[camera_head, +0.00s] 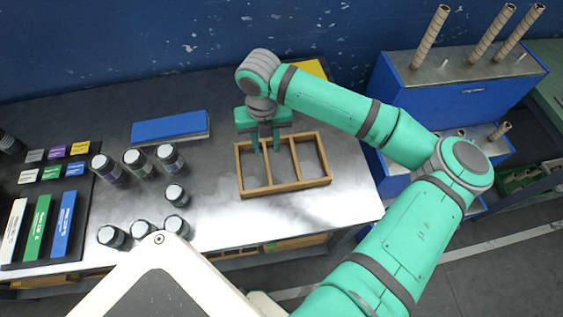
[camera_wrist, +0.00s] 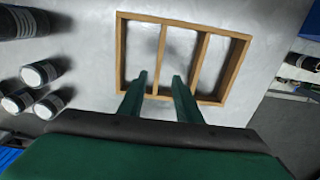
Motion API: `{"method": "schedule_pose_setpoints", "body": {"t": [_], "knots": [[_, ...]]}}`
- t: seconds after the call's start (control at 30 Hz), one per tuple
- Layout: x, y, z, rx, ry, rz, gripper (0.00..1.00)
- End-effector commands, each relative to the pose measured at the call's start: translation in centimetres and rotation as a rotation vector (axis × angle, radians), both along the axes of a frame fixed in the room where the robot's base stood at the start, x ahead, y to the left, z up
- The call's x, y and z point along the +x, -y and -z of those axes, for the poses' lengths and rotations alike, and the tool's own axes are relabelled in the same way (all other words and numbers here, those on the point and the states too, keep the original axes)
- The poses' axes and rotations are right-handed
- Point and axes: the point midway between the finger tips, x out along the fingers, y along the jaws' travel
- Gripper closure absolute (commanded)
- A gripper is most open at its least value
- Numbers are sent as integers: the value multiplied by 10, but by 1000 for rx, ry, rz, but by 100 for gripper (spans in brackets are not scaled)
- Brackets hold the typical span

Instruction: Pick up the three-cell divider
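The three-cell divider (camera_head: 316,182) is a light wooden frame with two inner slats, lying flat on the grey metal table in the head view. It also shows in the wrist view (camera_wrist: 185,19), with its near edge partly hidden behind my fingers. My gripper (camera_head: 267,151) is above the divider's left and far part, pointing down. In the wrist view my gripper (camera_wrist: 160,82) has its two green fingers apart, one on each side of the divider's left inner slat. Nothing else is between the fingers. I cannot tell whether either finger touches the slat.
Several dark jars with pale lids (camera_head: 138,160) stand left of the divider. A blue-topped block (camera_head: 169,126) lies behind them. A dark tray (camera_head: 78,215) of coloured boxes is at the far left. A blue machine with rolls (camera_head: 455,95) stands right of the table.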

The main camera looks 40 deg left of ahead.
Motion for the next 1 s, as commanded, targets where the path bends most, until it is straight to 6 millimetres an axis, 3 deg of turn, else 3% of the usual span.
{"method": "schedule_pose_setpoints", "body": {"t": [0.2, 0.47, 0.7, 1.0], "knots": [[-1, -1, 32, 1, -3, 1, 69], [-2, -1, 50, 2, -2, 1, 69], [-2, -2, 83, 2, -2, 1, 69], [-2, -2, 95, 4, -2, 1, 69]]}}
